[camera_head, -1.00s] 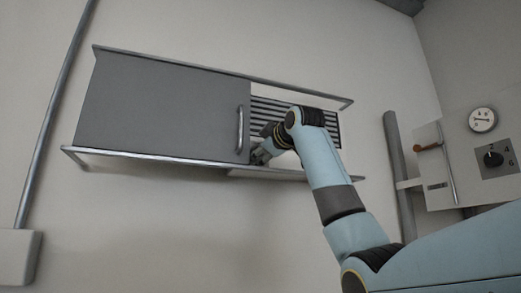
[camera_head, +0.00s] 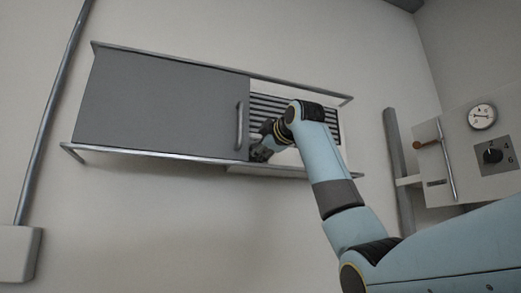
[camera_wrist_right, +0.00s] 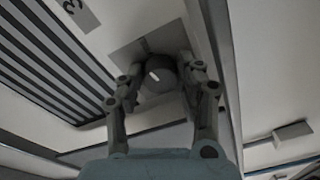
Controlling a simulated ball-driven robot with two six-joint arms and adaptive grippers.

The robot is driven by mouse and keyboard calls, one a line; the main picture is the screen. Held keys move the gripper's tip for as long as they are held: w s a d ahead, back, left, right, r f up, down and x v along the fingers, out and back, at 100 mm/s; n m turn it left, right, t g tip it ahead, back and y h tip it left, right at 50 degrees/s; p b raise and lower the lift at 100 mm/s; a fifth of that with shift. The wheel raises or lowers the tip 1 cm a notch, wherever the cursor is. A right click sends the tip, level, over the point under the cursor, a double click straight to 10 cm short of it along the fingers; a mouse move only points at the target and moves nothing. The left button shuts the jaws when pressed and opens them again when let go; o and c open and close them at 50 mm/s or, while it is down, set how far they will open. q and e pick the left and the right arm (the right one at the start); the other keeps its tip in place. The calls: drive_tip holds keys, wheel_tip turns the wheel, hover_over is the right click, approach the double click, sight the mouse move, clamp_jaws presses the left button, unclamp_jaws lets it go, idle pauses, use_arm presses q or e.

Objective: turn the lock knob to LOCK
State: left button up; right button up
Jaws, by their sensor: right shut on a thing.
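The dark round knob (camera_wrist_right: 160,80), with a short white mark on its face, sits on a grey square plate (camera_wrist_right: 128,55) in the right wrist view. The fingers of my right gripper (camera_wrist_right: 162,84) stand on either side of it and are shut on it. No LOCK lettering can be read. In the head view my right gripper (camera_head: 261,152) is at the lower edge of the recess, just right of the grey door, and hides the knob there. My left gripper is not in view.
A grey sliding door (camera_head: 165,105) with a vertical handle (camera_head: 239,126) covers the left of the wall unit between two rails. A slatted panel (camera_head: 272,104) is right of it. A gauge (camera_head: 482,117) and numbered dial (camera_head: 493,156) are on the right wall.

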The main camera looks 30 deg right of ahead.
drive_tip(key=shift+w+a+n+g+h, duration=0.1)
drive_tip(key=shift+n+g+h, duration=0.15)
drive_tip(key=shift+n, duration=3.15)
drive_tip(key=shift+a+n+g+h, duration=0.1)
drive_tip(key=shift+n+g+h, duration=0.15)
drive_tip(key=shift+n, duration=3.15)
drive_tip(key=o, duration=0.9)
drive_tip(key=v, duration=1.2)
drive_tip(key=shift+r, duration=0.1)
